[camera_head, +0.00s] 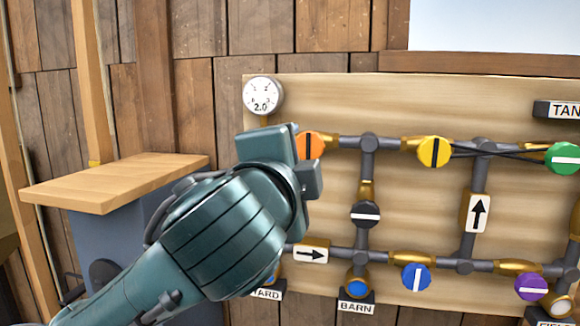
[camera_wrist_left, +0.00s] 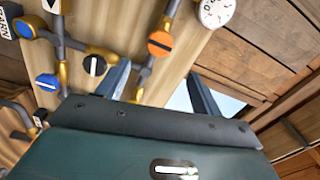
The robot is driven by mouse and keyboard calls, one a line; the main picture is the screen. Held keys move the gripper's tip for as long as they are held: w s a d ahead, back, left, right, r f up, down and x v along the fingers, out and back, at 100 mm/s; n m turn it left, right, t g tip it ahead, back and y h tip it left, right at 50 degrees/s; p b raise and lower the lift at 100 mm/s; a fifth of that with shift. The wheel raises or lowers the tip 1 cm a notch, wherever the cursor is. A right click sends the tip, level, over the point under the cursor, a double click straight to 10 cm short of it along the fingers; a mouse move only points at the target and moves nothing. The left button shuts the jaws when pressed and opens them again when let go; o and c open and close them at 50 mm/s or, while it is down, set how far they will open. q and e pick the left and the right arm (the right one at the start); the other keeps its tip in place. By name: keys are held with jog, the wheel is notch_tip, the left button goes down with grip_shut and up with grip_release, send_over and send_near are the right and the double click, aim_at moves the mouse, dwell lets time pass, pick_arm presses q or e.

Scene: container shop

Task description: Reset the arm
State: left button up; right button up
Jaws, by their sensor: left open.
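My left gripper (camera_head: 308,168) comes in from the lower left in the head view, in front of the left end of a valve board (camera_head: 420,95). In the left wrist view its two fingers (camera_wrist_left: 160,88) stand apart with nothing between them. The gripper partly covers the orange valve knob (camera_head: 312,145) in the head view; that knob shows whole in the left wrist view (camera_wrist_left: 160,43). I cannot tell whether the gripper touches the board. My right gripper is in neither view.
Grey pipes carry yellow (camera_head: 434,152), green (camera_head: 563,158), black (camera_head: 365,215), blue (camera_head: 416,278) and purple (camera_head: 531,287) knobs. A round gauge (camera_head: 262,95) sits at the board's upper left. A wooden-topped stand (camera_head: 110,182) is at the left.

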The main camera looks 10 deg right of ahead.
pick_arm(q)
jog(key=w+a+f+n+g, duration=0.1)
jog(key=a+f+n, duration=0.2)
jog(key=f, duration=0.7)
jog(key=w+a+f+n+g, duration=0.2)
jog(key=f+n, duration=0.2)
jog(key=f, duration=0.7)
jog(key=w+a+f+n+g, duration=0.1)
jog(key=a+f+n, duration=0.2)
jog(key=f, duration=0.7)
jog(key=s+a+f+n+y, duration=0.1)
jog(key=s+a+f+n, duration=0.1)
jog(key=s+a+f, duration=0.2)
jog(key=s+a+f+n+g+y, duration=0.1)
jog(key=s+a+f+n, duration=0.2)
jog(key=s+f, duration=0.6)
jog(key=s+a+f+n+g+y, duration=0.1)
jog(key=s+a+f+n, duration=0.1)
jog(key=s+a+f, duration=0.5)
notch_tip(320, 180, down, 6)
jog(key=shift+r+n+y, duration=0.2)
jog(key=shift+n+y, duration=0.1)
jog(key=shift+y, duration=0.1)
jog(key=shift+s, duration=0.1)
jog(key=shift+c, duration=0.3)
